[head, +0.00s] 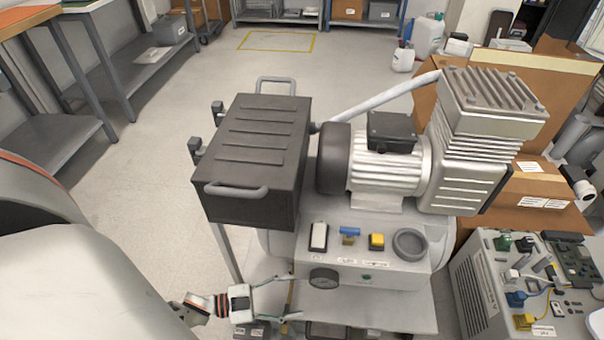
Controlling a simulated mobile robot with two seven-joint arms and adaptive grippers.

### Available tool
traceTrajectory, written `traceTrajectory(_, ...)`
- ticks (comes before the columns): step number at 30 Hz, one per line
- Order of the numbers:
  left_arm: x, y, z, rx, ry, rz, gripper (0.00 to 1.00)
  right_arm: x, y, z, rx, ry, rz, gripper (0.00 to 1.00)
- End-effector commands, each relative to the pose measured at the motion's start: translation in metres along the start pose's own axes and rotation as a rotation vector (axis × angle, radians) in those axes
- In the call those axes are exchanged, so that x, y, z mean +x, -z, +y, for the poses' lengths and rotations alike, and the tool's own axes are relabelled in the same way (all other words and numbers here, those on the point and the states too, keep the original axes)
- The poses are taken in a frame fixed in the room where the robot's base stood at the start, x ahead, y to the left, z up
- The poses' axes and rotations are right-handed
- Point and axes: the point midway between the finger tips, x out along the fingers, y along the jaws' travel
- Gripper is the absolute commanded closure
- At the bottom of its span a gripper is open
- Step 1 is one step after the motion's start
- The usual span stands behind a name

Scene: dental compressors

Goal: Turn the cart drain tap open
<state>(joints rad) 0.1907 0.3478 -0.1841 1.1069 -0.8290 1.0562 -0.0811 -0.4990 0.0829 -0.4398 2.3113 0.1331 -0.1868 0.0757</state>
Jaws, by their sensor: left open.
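The compressor cart (385,312) stands in the middle, with a pale tank (440,250) under the motor and pump. My left gripper (293,298) is low at the tank's front left, below and left of the blue tap. Its fingers are spread apart. A thin brass-yellow piece (291,292) shows between or behind them; contact cannot be told. My right gripper is out of view.
A dark ribbed box (255,150) with handles stands above the gripper. A round gauge (324,278) is just right of the fingers. A second unit (480,290) stands right. Floor at left is clear.

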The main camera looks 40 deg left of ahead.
Motion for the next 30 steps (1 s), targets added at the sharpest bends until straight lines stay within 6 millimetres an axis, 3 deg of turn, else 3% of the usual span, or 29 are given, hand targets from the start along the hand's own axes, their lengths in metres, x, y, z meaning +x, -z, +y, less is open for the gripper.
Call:
traceTrajectory(1, -0.021, -0.044, 0.030, -0.053, -0.062, -0.009, 0.42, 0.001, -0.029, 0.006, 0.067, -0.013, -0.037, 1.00)
traceTrajectory(4, -0.042, -0.074, 0.045, -0.122, -0.149, 0.046, 0.42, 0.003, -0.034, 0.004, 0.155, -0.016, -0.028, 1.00)
traceTrajectory(9, -0.069, -0.102, 0.048, -0.242, -0.244, 0.117, 0.42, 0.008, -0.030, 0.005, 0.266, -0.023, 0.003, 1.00)
traceTrajectory(15, -0.087, -0.113, 0.037, -0.344, -0.291, 0.168, 0.42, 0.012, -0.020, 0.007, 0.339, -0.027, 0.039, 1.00)
traceTrajectory(19, -0.087, -0.112, 0.032, -0.366, -0.299, 0.185, 0.42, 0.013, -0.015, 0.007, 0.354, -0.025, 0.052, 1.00)
traceTrajectory(30, -0.038, -0.097, 0.043, -0.365, -0.297, 0.192, 0.42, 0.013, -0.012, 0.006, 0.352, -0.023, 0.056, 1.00)
